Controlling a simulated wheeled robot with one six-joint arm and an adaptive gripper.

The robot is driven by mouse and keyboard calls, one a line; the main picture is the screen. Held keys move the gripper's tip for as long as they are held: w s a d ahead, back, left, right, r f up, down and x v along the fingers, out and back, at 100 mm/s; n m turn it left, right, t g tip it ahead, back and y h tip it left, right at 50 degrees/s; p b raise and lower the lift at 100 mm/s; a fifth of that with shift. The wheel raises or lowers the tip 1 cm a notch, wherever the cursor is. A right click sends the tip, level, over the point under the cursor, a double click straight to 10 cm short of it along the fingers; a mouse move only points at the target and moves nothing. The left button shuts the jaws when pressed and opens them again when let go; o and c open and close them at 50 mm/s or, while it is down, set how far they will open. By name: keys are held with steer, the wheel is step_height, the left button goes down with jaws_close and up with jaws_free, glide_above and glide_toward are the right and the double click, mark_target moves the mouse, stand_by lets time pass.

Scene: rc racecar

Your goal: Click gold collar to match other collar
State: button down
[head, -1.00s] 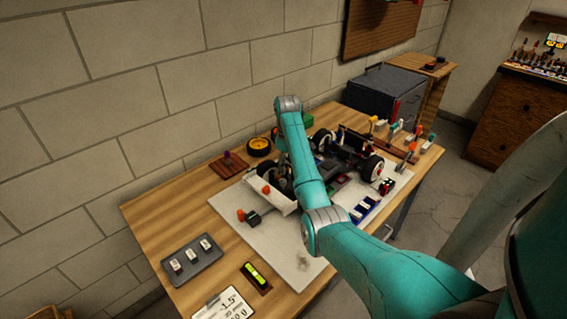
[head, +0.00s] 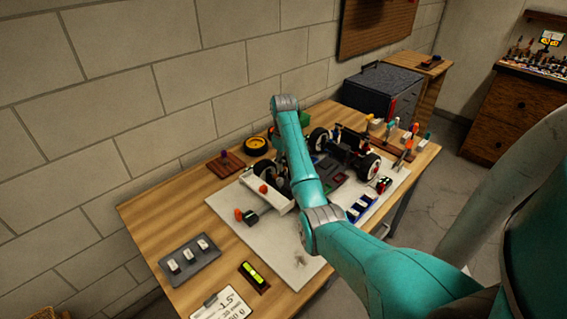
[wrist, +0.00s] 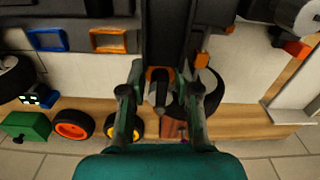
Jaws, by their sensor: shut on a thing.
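In the wrist view my gripper (wrist: 161,88) reaches in among the car's dark parts, with its two fingers on either side of a small part. A gold-orange ring-like piece (wrist: 153,74) shows between the fingers, with grey metal beside it. It looks like the gold collar, but it is small and partly covered. My gripper is shut on it. In the head view the racecar (head: 349,157) stands on a pale mat (head: 283,262). My arm hides my gripper and the collar there. I cannot make out the other collar.
A yellow-rimmed wheel (head: 256,145) and a brown block (head: 225,165) lie at the table's wall side. A grey tray (head: 190,259) and a level (head: 254,276) are at the front left. Upright tools (head: 405,138) and a dark cabinet (head: 383,93) stand at the far end.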

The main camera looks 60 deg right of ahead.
steer(key=m, duration=0.5)
steer(key=shift+a+m, duration=0.1)
steer(key=shift+m, duration=0.5)
steer(key=c, duration=0.8)
jaws_free()
steer(key=shift+c, duration=0.2)
